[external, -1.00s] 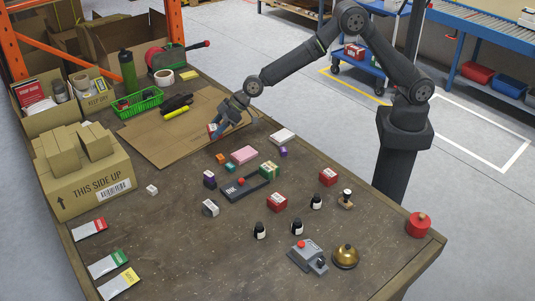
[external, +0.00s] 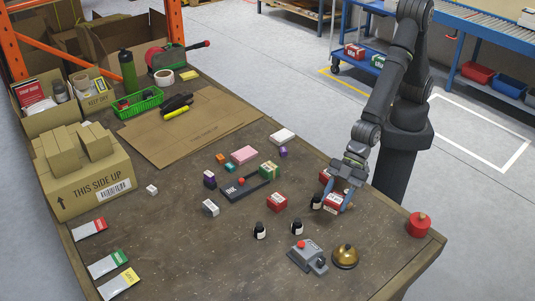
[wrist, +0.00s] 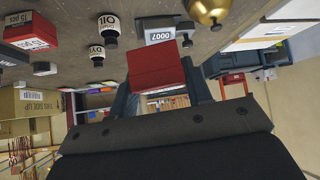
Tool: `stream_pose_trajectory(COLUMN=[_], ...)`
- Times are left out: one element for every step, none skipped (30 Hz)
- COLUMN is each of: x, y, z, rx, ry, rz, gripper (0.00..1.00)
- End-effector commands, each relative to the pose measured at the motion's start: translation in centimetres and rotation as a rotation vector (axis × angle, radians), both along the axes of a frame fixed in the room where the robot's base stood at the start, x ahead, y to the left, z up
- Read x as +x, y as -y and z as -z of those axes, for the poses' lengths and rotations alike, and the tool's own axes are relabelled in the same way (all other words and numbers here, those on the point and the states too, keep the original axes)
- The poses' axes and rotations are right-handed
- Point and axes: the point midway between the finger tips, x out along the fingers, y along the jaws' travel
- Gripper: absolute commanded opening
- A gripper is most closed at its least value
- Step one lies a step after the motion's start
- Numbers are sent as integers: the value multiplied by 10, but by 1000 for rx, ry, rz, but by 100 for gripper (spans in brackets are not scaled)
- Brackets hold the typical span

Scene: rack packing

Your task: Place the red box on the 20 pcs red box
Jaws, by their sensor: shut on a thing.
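My gripper (external: 337,197) is shut on a red box (external: 333,203) with a white label, above the right part of the table. In the wrist view the held red box (wrist: 155,68) sits between the fingers of my gripper (wrist: 160,88). A second red box (external: 325,175) is just behind my gripper and partly hidden by it; its label cannot be read. A third red box (external: 277,202) stands to the left. A red box (wrist: 30,32) at the left of the wrist view has a label that appears to read 15 pcs.
Small black bottles (external: 260,231) stand in front and beside my gripper. A grey numbering device (external: 307,255), a brass bell (external: 345,257) and a red round button (external: 418,224) are near the front right.

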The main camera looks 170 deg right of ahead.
Motion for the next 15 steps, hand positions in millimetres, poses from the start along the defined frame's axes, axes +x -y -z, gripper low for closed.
stream_pose_trajectory(x=[5, 7, 9, 9, 10, 9, 8, 7, 5, 3, 1, -4, -7, -12, -18], y=[-30, -45, -64, -78, -92, -109, -121, -132, -147, -157, -168, -181, -190, -198, -206], z=[-1, -1, 0, -1, -1, -1, -1, -2, -2, -2, -3, -3, -4, -5, -6], rx=[1, -1, 1, 1, 0, 1, 1, 1, 1, 2, 1, 3, 3, 4, 6], ry=[0, 2, 1, 3, 3, 4, 5, 5, 7, 7, 8, 10, 12, 14, 15], rz=[-42, -64, -92, -111, -132, -156, -174, -191, -213, -229, -246, -267, -284, -298, -312], gripper=[17, 17, 17, 17, 17, 17, 17, 17, 17, 17, 17, 17, 17, 17, 17])
